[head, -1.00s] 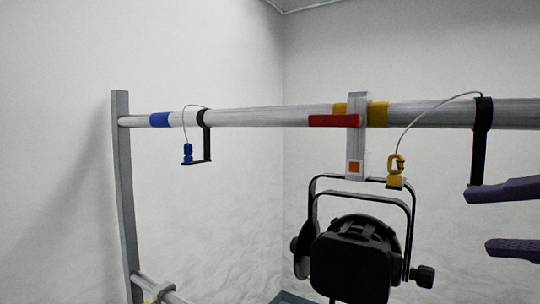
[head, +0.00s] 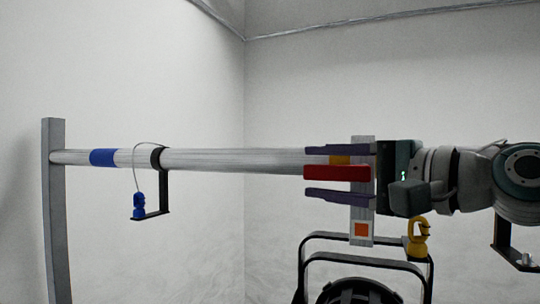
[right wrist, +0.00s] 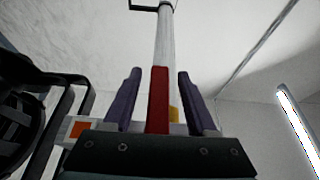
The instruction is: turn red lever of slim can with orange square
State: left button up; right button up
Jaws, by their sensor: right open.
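The slim can (head: 360,291) hangs from the rail by a grey clamp. An orange square (head: 361,230) marks the clamp's lower part; it also shows in the right wrist view (right wrist: 80,129). The red lever (head: 337,173) points left along the rail and also shows in the right wrist view (right wrist: 158,100). My right gripper (head: 308,171) comes in from the right and is open. One purple finger is above the lever and one below it, with gaps on both sides in the right wrist view. My left gripper is not in view.
The horizontal rail (head: 230,160) runs from a grey post (head: 57,210) on the left. A black bracket (head: 165,190) with a blue connector (head: 138,205) hangs on it. A yellow connector (head: 418,240) hangs just right of the clamp, under my arm. The rail between bracket and lever is clear.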

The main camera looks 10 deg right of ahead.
jog(key=shift+w+a, duration=0.2)
jog(key=shift+w, duration=0.15)
grip_shut()
dwell(1.2)
